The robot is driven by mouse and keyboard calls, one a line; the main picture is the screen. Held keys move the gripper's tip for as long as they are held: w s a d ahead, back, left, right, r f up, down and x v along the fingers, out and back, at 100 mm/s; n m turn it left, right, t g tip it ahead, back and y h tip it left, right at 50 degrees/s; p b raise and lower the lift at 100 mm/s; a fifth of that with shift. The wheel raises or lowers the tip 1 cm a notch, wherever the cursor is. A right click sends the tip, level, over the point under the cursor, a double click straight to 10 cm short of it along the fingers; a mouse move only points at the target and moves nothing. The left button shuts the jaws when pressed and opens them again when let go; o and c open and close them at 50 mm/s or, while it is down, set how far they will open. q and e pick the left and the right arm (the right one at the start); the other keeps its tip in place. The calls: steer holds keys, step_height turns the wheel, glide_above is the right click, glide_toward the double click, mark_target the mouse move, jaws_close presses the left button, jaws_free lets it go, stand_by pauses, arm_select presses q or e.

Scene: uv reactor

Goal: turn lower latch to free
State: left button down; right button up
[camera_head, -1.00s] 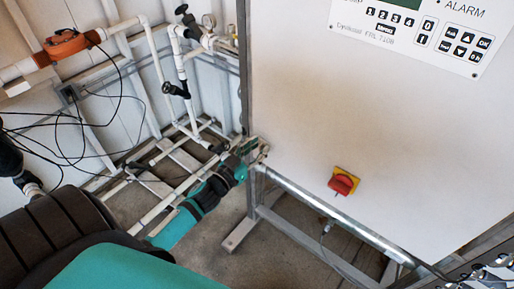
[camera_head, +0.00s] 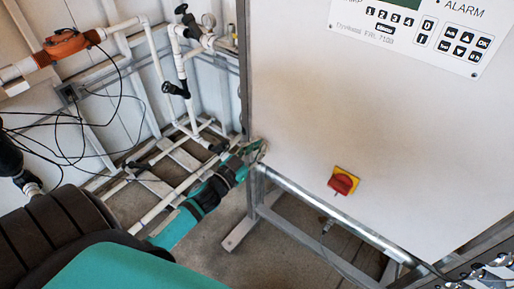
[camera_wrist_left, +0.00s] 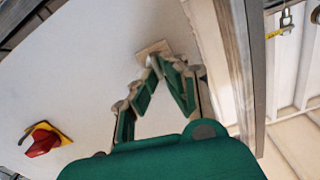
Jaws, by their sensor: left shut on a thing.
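The lower latch is a small pale piece at the lower left edge of the white cabinet door (camera_head: 330,110). In the left wrist view a beige plate of the latch (camera_wrist_left: 153,48) shows just beyond the fingertips. My left gripper (camera_head: 260,149) reaches it from the left. In the left wrist view its green fingers (camera_wrist_left: 165,62) converge and are shut on the latch. The fingers hide most of the latch, so its exact angle cannot be told. My right gripper is not in view.
A red and yellow rotary switch (camera_head: 343,182) sits on the door, right of the latch. A keypad panel (camera_head: 415,28) is above. A metal frame (camera_head: 300,213) runs below the door. White pipes (camera_head: 178,55) and black cables stand at the left.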

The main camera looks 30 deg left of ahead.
arm_select(q)
steer(key=m, duration=0.4)
steer(key=shift+d+f, duration=0.1)
steer(key=shift+d, duration=0.1)
steer(key=m, duration=0.4)
steer(key=shift+d+f+b, duration=0.15)
steer(key=shift+b, duration=0.25)
steer(key=m, duration=0.2)
steer(key=m+b, duration=0.1)
steer(key=m, duration=0.4)
steer(key=shift+d+f+m+b, duration=0.1)
steer(key=shift+f+m+b, duration=0.25)
steer(key=shift+m+b, duration=0.05)
steer(key=c, duration=1.5)
jaws_free()
steer(key=shift+o, duration=0.2)
steer(key=s, duration=1.2)
steer(key=shift+a, duration=0.45)
